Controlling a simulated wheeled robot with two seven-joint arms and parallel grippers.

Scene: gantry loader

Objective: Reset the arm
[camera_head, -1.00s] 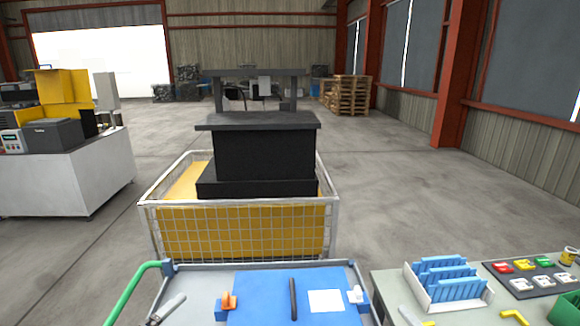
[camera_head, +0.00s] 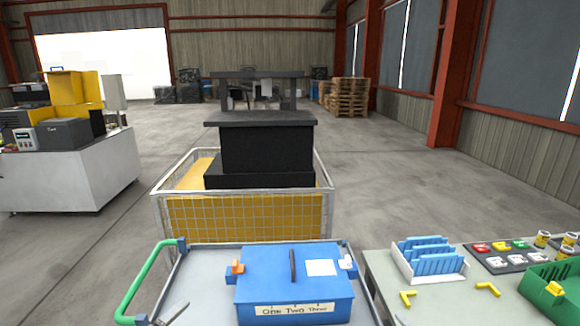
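The tip of my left gripper (camera_head: 171,314) shows as a small grey piece at the bottom edge, by the left front of the cart; whether it is open is unclear. Only a pale sliver, seemingly of my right gripper (camera_head: 401,321), shows at the bottom edge between cart and right table. The rest of both arms is out of frame. A blue box (camera_head: 295,286) labelled "One Two Three" stands on the grey cart (camera_head: 205,265), apart from both tips. It has a dark handle, an orange latch at left and a white one at right.
The cart's green handle (camera_head: 148,275) is at left. A wire crate (camera_head: 240,217) with a black machine (camera_head: 265,146) stands ahead. The right table (camera_head: 440,300) holds a blue rack (camera_head: 430,259), yellow pieces and a green bin (camera_head: 558,290). Open floor lies right of the crate.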

